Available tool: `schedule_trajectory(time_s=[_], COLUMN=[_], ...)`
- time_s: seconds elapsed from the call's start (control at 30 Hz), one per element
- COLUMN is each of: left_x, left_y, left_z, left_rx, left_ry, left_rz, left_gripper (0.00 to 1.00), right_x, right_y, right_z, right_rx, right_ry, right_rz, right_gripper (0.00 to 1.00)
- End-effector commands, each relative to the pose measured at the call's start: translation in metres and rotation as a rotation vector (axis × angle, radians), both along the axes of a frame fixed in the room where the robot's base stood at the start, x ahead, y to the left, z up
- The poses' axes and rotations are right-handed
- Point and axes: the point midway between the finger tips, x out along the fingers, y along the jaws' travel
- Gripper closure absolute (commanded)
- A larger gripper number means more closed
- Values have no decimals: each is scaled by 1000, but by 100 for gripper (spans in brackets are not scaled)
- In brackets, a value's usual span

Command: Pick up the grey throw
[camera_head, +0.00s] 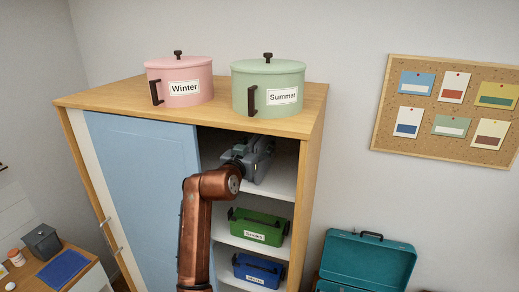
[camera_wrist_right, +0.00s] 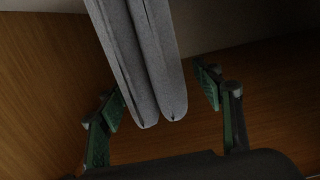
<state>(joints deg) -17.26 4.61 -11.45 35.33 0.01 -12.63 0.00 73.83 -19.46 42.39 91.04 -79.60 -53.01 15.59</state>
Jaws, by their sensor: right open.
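The grey throw (camera_wrist_right: 150,62) is a folded, soft-looking grey cloth. In the right wrist view its folded end hangs between the two fingers of my right gripper (camera_wrist_right: 162,95). The fingers stand apart on either side of it, and the left finger is close to the cloth. In the head view my right gripper (camera_head: 238,150) is inside the top compartment of the cabinet, with my copper-coloured arm in front. A grey shape there, likely the throw (camera_head: 262,160), is partly hidden by the gripper. My left gripper is not in view.
The cabinet (camera_head: 317,120) has a blue door (camera_head: 140,180) covering its left side. Below are a green bin (camera_head: 258,226) and a blue bin (camera_head: 257,270). A pink pot (camera_head: 190,70) and a green pot (camera_head: 270,75) stand on top. A teal case (camera_head: 368,262) is at right.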

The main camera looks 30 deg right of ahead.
Motion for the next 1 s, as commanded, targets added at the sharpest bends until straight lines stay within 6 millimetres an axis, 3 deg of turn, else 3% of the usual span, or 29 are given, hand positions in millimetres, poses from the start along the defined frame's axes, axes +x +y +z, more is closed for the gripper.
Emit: schedule_trajectory(time_s=[0.3,0.7,1.0], left_x=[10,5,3], left_y=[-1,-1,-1], left_z=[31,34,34], left_rx=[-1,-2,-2], left_ry=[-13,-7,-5], left_rz=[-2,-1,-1], left_gripper=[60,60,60], right_x=[25,36,36], right_y=[-29,-40,-40], right_z=[5,0,1], right_rx=[-1,-1,-1], right_ry=[1,-2,-2], right_rz=[2,4,4], right_gripper=[40,40,60])
